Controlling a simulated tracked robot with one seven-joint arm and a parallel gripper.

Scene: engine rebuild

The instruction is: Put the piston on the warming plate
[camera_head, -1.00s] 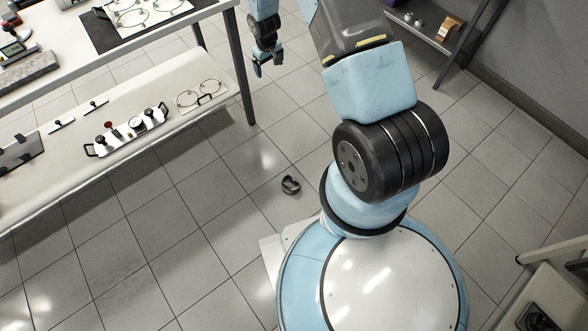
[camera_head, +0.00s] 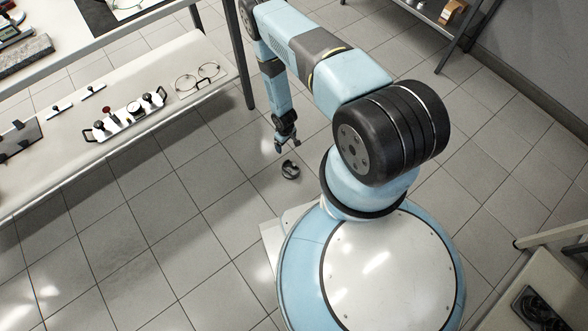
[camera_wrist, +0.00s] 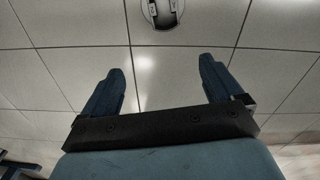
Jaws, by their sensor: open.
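A small dark rounded part, which looks like the piston (camera_head: 290,169), lies on the tiled floor beside my base. In the wrist view the piston (camera_wrist: 163,14) is at the top edge, partly cut off, beyond the fingertips and roughly centred between them. My gripper (camera_head: 287,147) hangs just behind and above the piston in the head view. In the wrist view my gripper (camera_wrist: 161,70) is open, with only floor between its blue fingers.
A low shelf (camera_head: 60,163) under the workbench on the left holds a white handled tray (camera_head: 128,118), tools and wire rings. A bench leg (camera_head: 238,55) stands left of my arm. The floor around the piston is clear. Another shelf stands at top right.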

